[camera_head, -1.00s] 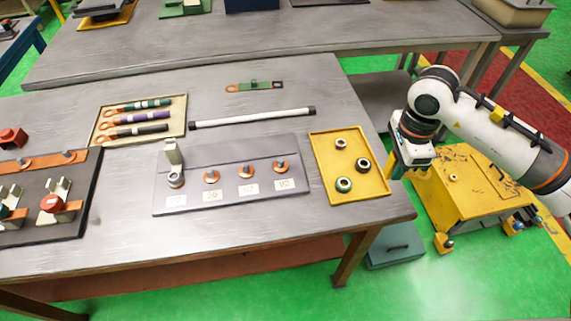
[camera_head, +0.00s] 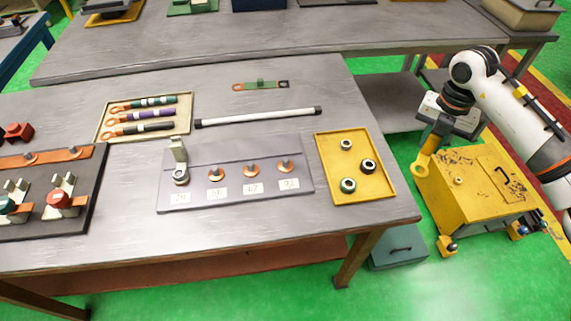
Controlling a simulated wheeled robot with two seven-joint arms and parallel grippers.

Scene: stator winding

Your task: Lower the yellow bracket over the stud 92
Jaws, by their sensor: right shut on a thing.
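The stud 92 (camera_head: 286,165) stands upright with a copper ring at its base, the rightmost in the row on the grey plate (camera_head: 231,198). Its white label (camera_head: 289,184) reads 92. Nothing yellow is on it. My right gripper (camera_head: 437,129) is shut on the yellow bracket (camera_head: 429,148), which hangs down with its ring end lowest. The bracket is beyond the table's right edge, well to the right of the stud and apart from it. The fingertips are partly hidden. My left gripper is out of view.
A yellow tray (camera_head: 327,181) with several round nuts lies between the plate and the table's right edge. A silver bracket (camera_head: 179,155) stands on the leftmost stud. A white rod (camera_head: 258,118) lies behind the plate. A yellow cart (camera_head: 458,198) stands on the floor below my right arm.

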